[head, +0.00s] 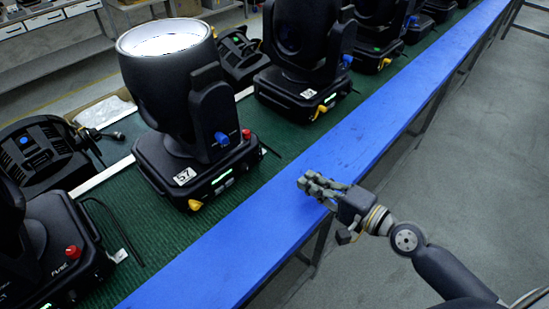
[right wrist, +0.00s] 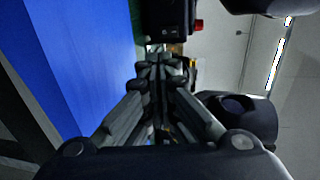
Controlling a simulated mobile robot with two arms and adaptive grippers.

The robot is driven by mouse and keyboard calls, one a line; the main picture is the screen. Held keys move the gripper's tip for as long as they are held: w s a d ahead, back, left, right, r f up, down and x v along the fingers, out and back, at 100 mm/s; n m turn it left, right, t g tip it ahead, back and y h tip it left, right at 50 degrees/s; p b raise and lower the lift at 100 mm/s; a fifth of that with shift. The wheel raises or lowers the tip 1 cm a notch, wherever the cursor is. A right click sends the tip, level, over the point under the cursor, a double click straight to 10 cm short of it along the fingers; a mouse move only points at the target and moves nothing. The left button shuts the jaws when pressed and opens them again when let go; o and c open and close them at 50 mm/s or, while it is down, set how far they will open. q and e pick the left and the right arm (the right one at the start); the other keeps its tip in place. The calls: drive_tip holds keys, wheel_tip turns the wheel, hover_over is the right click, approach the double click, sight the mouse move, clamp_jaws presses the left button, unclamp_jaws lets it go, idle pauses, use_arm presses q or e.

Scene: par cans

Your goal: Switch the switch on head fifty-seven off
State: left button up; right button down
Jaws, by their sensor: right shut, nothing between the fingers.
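Head fifty-seven is the large black moving-head light (head: 172,95) with a white lens, left of centre in the head view. Its base carries a white "57" label (head: 185,176), a lit green display (head: 222,180), a yellow plug (head: 195,204) and a red knob (head: 246,134). I cannot make out its switch clearly. My right gripper (head: 308,184) is shut and empty above the blue strip, apart from the base, to its right. In the right wrist view its fingers (right wrist: 160,62) point toward a black base (right wrist: 170,20) with a red knob (right wrist: 198,26). My left gripper is out of view.
Another head (head: 300,50) stands behind on the green mat (head: 150,240); a further base (head: 60,250) with a red fuse knob is at the lower left. The blue strip (head: 240,250) along the bench edge is clear. Open grey floor lies at the right.

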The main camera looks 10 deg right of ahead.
drive_tip(key=p, duration=0.3)
approach(264, 154)
drive_tip(key=x, duration=0.4)
drive_tip(key=shift+a+r, duration=0.1)
drive_tip(key=shift+a, duration=0.1)
drive_tip(key=shift+x, duration=0.8)
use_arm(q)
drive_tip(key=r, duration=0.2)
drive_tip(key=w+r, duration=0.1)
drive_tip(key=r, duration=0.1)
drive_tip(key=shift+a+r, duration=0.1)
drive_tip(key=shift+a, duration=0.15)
use_arm(e)
drive_tip(key=shift+f, duration=0.2)
drive_tip(key=f+b, duration=0.1)
drive_tip(key=b, duration=0.2)
drive_tip(key=shift+w+t, duration=0.25)
drive_tip(key=shift+t, duration=0.05)
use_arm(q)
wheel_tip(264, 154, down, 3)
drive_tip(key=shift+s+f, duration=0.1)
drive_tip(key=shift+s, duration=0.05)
use_arm(e)
drive_tip(key=shift+r, duration=0.45)
drive_tip(key=v, duration=1.2)
drive_tip(key=shift+f, duration=0.1)
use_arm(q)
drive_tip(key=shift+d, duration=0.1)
